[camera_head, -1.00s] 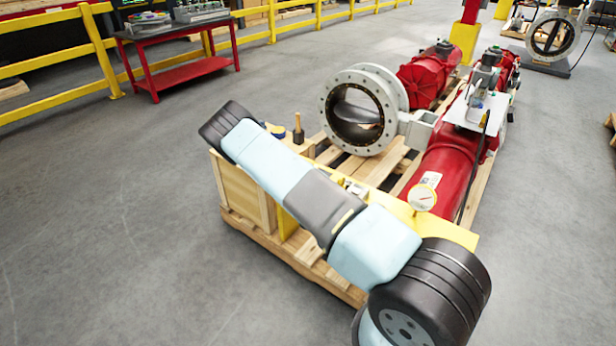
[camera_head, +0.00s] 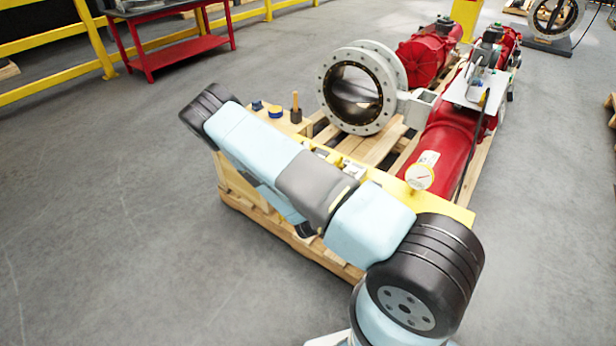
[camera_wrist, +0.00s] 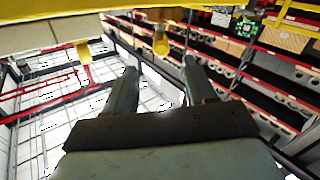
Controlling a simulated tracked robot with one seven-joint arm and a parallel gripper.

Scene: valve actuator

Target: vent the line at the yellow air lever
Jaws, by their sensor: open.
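In the wrist view my gripper (camera_wrist: 159,66) is open, its two grey fingers apart with nothing between their pads. A small yellow part (camera_wrist: 161,43) appears just beyond the fingertips, between them in the picture; it may be the air lever. A second yellow part (camera_wrist: 83,48) appears to its left. I cannot tell whether either is touched. In the head view my arm crosses in front of the yellow panel (camera_head: 455,210) and hides much of it. A round white gauge (camera_head: 419,177) stands at the panel's top edge. The lever cannot be made out there.
Behind the panel, a red cylinder (camera_head: 440,150) and a grey flanged valve (camera_head: 357,92) lie on a wooden pallet (camera_head: 378,150). Small tools (camera_head: 295,110) stand at the pallet's near left corner. A red bench (camera_head: 180,58) stands back left. The floor at left is clear.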

